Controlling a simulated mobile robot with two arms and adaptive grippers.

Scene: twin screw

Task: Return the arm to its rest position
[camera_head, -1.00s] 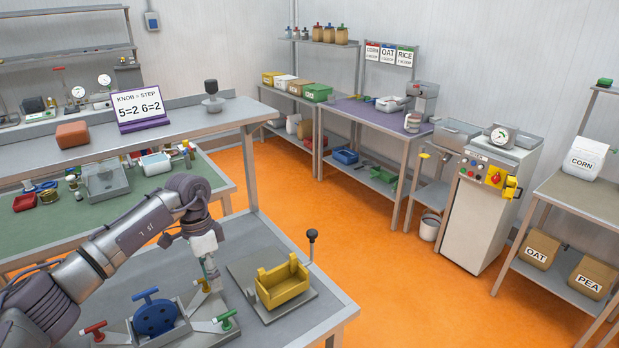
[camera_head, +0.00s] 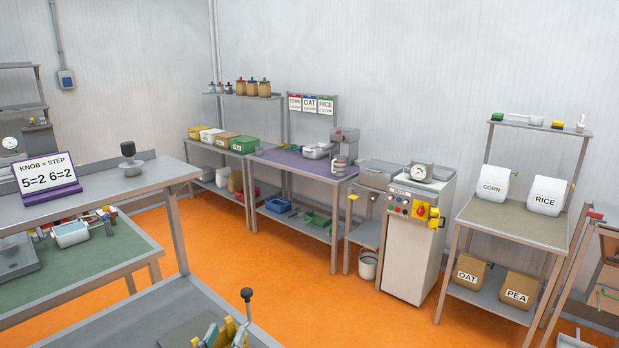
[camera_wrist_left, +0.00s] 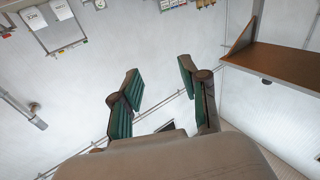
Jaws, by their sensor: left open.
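My left gripper (camera_wrist_left: 158,72) shows in the left wrist view. Its two fingers with green pads stand apart, and nothing is between them. The blurred white wall lies beyond the fingertips. In the head view the left arm no longer reaches across the front bench (camera_head: 140,322), and I cannot clearly make out the gripper there. My right gripper is in neither view.
The front bench's lever knob (camera_head: 246,294) stands at the bottom edge. Ahead are a purple-topped table (camera_head: 300,163), a grey cabinet with buttons (camera_head: 415,245) and a bench with bags (camera_head: 515,225). Orange floor (camera_head: 290,285) is clear between them. The wrist view shows a brown shelf (camera_wrist_left: 275,66).

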